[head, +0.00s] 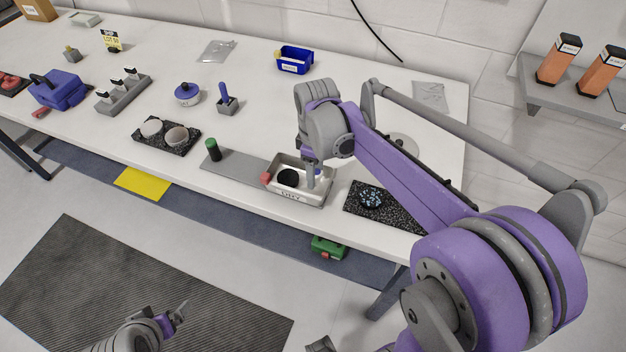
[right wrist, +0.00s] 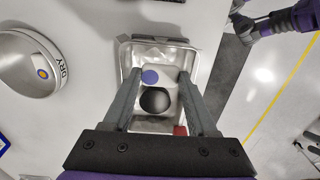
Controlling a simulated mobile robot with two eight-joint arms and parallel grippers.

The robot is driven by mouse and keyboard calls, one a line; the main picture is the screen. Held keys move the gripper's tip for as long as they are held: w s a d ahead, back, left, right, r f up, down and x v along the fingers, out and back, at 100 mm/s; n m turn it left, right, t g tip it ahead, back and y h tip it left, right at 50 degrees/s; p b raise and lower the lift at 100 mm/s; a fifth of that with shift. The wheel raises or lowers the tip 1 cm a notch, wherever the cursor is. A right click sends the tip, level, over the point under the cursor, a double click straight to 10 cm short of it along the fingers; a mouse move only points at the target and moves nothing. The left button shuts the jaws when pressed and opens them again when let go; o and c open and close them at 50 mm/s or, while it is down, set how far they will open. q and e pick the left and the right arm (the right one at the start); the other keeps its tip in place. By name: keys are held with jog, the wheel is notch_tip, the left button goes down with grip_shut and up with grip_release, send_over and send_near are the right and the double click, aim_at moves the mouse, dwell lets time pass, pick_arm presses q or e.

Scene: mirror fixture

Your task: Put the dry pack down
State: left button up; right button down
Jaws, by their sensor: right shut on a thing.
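In the right wrist view the gripper (right wrist: 160,76) is shut on a small white pack (right wrist: 170,77) with a blue dot. The pack is over or in the tray (right wrist: 192,60); I cannot tell whether it touches the floor. A black round spot (head: 288,177) shows beside the fingers. My left gripper (head: 176,320) is low at the bottom left, away from the table; its jaws are too small to judge.
A red block (head: 266,178) is at the tray's left edge. A black speckled mat (head: 352,200) with a dark cluster (head: 371,197) lies right.

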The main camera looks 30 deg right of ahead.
jog(key=shift+w+f, duration=0.1)
jog(key=shift+f, duration=2.2)
jog(key=shift+f, duration=0.2)
jog(key=shift+c, duration=2.3)
grip_release()
jog(key=shift+r, duration=0.1)
jog(key=shift+r, duration=0.1)
